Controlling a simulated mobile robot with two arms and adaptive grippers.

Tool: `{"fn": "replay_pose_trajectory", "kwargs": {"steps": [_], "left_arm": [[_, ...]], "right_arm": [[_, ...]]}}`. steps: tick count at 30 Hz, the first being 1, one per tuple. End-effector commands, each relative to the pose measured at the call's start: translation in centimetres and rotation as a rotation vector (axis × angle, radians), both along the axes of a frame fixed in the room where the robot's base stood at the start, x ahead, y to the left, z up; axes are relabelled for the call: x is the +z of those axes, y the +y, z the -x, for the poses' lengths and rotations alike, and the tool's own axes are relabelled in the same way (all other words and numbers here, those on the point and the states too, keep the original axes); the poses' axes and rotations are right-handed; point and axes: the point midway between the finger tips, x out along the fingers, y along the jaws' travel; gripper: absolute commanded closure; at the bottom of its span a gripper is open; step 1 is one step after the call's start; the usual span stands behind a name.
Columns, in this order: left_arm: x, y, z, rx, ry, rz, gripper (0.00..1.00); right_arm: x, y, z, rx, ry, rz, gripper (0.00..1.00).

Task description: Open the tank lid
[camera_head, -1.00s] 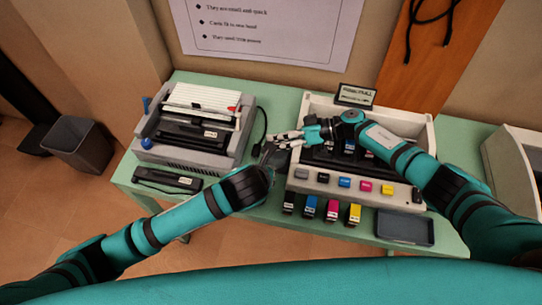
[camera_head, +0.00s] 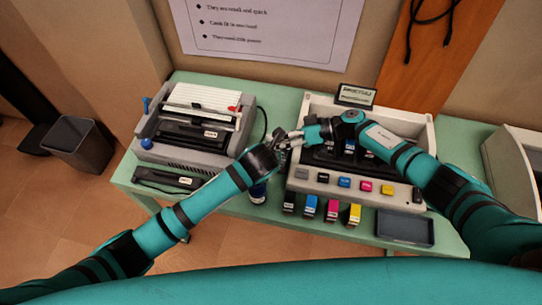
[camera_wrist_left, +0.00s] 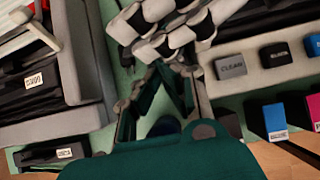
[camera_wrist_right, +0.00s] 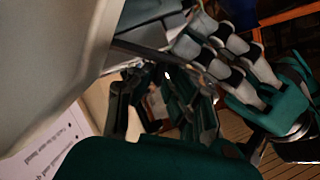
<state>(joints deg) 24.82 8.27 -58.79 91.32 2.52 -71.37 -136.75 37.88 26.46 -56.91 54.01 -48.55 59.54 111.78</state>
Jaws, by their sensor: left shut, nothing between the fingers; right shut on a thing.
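The ink tank unit (camera_head: 420,165) is a pale housing on the green table, with dark tanks inside and a row of labelled coloured keys along its front. My right arm reaches across it from the right. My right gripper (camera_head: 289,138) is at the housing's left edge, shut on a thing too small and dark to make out. My left gripper (camera_head: 277,143) is shut and empty, close beside the right one. Pale and black segments of the right gripper show ahead of it in the left wrist view (camera_wrist_left: 165,28). My right arm hides part of the tanks; I cannot make out the lid.
A dark blue bottle (camera_head: 258,192) stands left of the unit. Several cartridges (camera_head: 332,208) line its front, beside a grey tray (camera_head: 405,227). A binding machine (camera_head: 195,160) fills the table's left side. A small sign (camera_head: 355,95) stands behind the unit.

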Motion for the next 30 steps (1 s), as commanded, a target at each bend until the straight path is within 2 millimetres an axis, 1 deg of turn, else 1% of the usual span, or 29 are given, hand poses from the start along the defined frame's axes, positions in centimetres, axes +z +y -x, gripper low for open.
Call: {"fn": "replay_pose_trajectory", "kwargs": {"steps": [1, 9, 15, 22, 23, 26, 27, 30], "left_arm": [[0.0, 0.0, 0.0, 0.0, 0.0, 0.0, 1.0], [0.1, 0.0, -0.1, 0.001, -0.001, 0.0, 1.0], [1.4, -0.2, -1.0, 0.0, -0.007, 0.0, 1.0], [1.7, -0.3, -1.1, 0.001, -0.012, 0.006, 1.0], [1.8, -0.4, -1.2, 0.001, -0.012, 0.007, 1.0], [1.9, -0.4, -1.2, 0.001, -0.015, 0.009, 1.0], [1.9, -0.4, -1.2, 0.001, -0.016, 0.01, 1.0], [1.9, -0.4, -1.3, 0.001, -0.017, 0.009, 1.0]], "right_arm": [[-0.2, -0.6, -0.5, -0.016, -0.005, 0.011, 1.0], [-0.2, -0.6, -0.4, -0.016, -0.005, 0.011, 1.0], [-0.2, -0.6, -0.4, -0.016, -0.005, 0.011, 1.0], [-0.5, -0.6, -0.2, -0.012, -0.003, 0.015, 1.0], [-0.5, -0.6, -0.2, -0.011, -0.003, 0.016, 0.86], [-0.6, -0.5, 0.0, -0.009, 0.0, 0.015, 0.73], [-0.7, -0.5, 0.1, -0.006, 0.001, 0.016, 0.69], [-0.7, -0.3, 0.3, -0.001, 0.005, 0.015, 0.69]]}}
